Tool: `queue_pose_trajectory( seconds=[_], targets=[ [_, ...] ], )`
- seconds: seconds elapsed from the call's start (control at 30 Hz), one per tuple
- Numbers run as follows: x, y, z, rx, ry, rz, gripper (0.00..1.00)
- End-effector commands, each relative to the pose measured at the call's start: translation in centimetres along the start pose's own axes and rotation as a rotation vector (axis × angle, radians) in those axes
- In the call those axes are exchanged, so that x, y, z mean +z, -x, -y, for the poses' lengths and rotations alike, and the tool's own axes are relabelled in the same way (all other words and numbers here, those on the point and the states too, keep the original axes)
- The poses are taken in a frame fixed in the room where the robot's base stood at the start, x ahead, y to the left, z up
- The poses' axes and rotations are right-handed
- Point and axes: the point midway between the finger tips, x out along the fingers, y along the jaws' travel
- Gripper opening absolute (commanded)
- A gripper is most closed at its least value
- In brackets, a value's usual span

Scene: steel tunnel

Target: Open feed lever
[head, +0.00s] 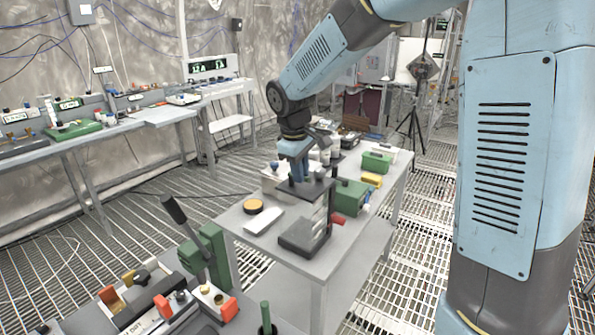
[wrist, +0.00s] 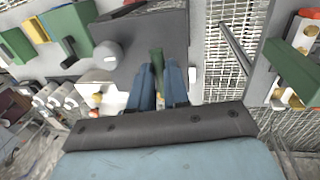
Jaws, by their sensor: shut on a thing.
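My gripper (head: 292,172) is over the near part of a grey table, at the dark top plate (head: 309,190) of a small stand with a dark base (head: 303,238). In the wrist view my gripper (wrist: 159,66) has its two blue fingers closed on a slim green handle (wrist: 157,57). The handle lies against the dark plate (wrist: 150,35). In the head view the fingers hide this handle. I cannot tell for sure that it is the feed lever. A black-handled lever (head: 174,210) on a green bracket (head: 208,255) stands in the foreground, apart from my gripper.
On the grey table (head: 262,235) are a yellow-topped disc (head: 253,206), a white block (head: 264,220), a green box (head: 350,196) and a yellow piece (head: 371,180). A workbench (head: 100,138) runs along the left wall. Grating floor lies between the benches.

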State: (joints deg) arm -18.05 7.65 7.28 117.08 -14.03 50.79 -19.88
Motion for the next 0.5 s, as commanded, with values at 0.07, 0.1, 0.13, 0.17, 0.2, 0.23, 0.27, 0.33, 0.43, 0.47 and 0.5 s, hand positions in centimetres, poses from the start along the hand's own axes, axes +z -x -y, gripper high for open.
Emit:
queue_pose_trajectory(
  seconds=[0.07, 0.1, 0.13, 0.17, 0.2, 0.23, 0.27, 0.33, 0.43, 0.47, 0.5],
  targets=[
    [0.0, 0.0, -0.2, 0.001, 0.022, -0.008, 0.00],
    [0.0, 0.0, -0.3, 0.002, 0.040, -0.012, 0.00],
    [0.1, 0.0, -0.3, 0.002, 0.054, -0.015, 0.00],
    [0.1, 0.0, -0.4, 0.002, 0.071, -0.018, 0.00],
    [0.1, 0.0, -0.5, 0.001, 0.096, -0.022, 0.00],
    [0.1, 0.0, -0.6, 0.001, 0.116, -0.026, 0.00],
    [0.1, -0.1, -0.7, 0.001, 0.137, -0.030, 0.00],
    [0.1, -0.1, -0.9, 0.002, 0.193, -0.041, 0.00],
    [0.2, -0.2, -1.2, 0.002, 0.282, -0.058, 0.00],
    [0.2, -0.2, -1.4, 0.002, 0.309, -0.063, 0.00],
    [0.1, -0.2, -1.5, 0.002, 0.346, -0.071, 0.00]
  ],
)
